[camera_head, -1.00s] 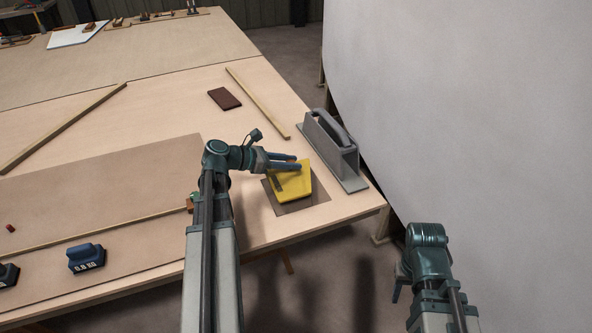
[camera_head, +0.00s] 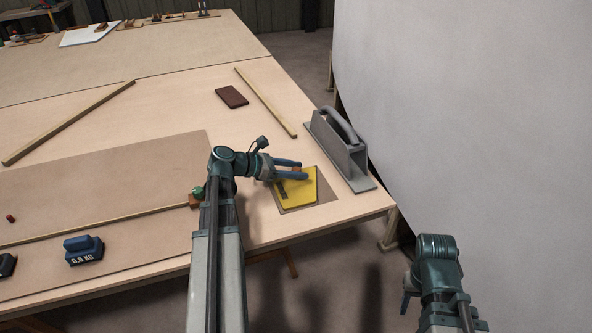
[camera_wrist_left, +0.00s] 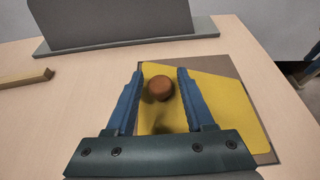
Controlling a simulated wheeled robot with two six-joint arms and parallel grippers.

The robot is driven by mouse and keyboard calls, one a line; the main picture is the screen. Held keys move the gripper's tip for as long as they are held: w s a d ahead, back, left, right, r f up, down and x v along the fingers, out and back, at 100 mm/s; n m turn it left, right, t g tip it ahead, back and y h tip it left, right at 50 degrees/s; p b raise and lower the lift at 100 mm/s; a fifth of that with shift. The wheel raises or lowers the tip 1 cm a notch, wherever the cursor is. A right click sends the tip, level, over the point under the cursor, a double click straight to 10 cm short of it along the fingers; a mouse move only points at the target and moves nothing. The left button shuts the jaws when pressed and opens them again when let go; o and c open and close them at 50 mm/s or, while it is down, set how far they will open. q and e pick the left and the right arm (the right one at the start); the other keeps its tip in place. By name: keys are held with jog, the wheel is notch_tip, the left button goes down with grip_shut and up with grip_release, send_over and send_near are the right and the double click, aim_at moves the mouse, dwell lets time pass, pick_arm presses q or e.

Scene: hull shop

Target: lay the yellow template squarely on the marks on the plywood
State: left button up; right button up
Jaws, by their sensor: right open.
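The yellow template (camera_head: 306,196) appears to lie flat on the brown plywood square (camera_head: 328,190) near the table's right corner. A strip of plywood shows along the template's far and right sides in the left wrist view (camera_wrist_left: 262,120). I cannot make out the marks. A round brown knob (camera_wrist_left: 160,88) stands on the template. My left gripper (camera_wrist_left: 160,90) is open around the knob, one finger on each side, with gaps to both fingers. My right gripper (camera_head: 405,300), open, hangs beyond the table edge at lower right, mostly hidden by its arm.
A grey handled metal block (camera_head: 342,150) stands just beyond the plywood. A wooden strip (camera_head: 265,102) and a dark red block (camera_head: 231,97) lie farther back. A blue weight (camera_head: 84,250) sits on the brown board at left. A large pale curved hull (camera_head: 470,110) rises at right.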

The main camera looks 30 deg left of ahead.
pick_arm(q)
jog(key=shift+o, duration=0.3)
jog(key=shift+r, duration=0.1)
jog(key=shift+r+p, duration=0.2)
jog(key=shift+p, duration=0.1)
jog(key=p+v, duration=0.4)
jog(key=v, duration=0.6)
jog(key=shift+s+a+r, duration=0.1)
jog(key=shift+s+a, duration=0.1)
jog(key=shift+a, duration=0.05)
jog(key=shift+s+a+r, duration=0.15)
jog(key=shift+s+a, duration=0.2)
jog(key=shift+s, duration=0.15)
